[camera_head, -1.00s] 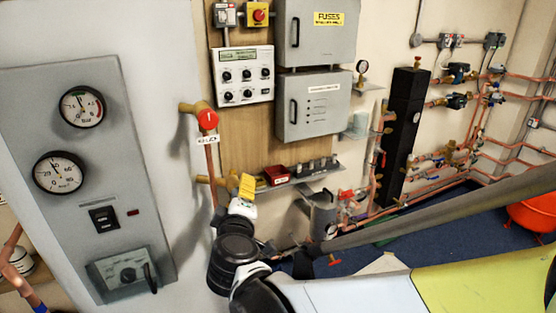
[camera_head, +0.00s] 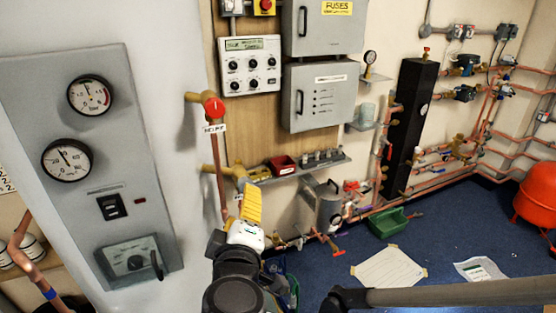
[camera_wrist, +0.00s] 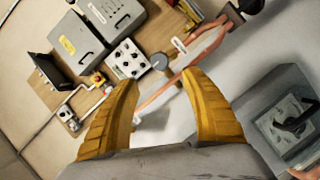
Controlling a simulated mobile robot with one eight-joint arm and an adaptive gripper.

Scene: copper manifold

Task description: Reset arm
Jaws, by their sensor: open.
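My gripper (camera_head: 250,207) has yellow fingers and shows at the lower middle of the head view, below the small shelf and in front of the wall board. In the wrist view my gripper (camera_wrist: 160,108) has its two yellow fingers spread apart, with nothing between them. The copper pipe with a red-capped valve (camera_head: 213,107) stands above and to the left of it in the head view. In the wrist view the copper pipe (camera_wrist: 185,72) runs beyond the gap between the fingers.
A grey panel with two gauges (camera_head: 60,230) stands at the left. The control box (camera_head: 250,65) and fuse boxes (camera_head: 322,97) hang on the board. A shelf (camera_head: 300,166) holds a red tray (camera_head: 284,165). A green tray (camera_head: 388,222) and papers (camera_head: 389,268) lie on the blue floor.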

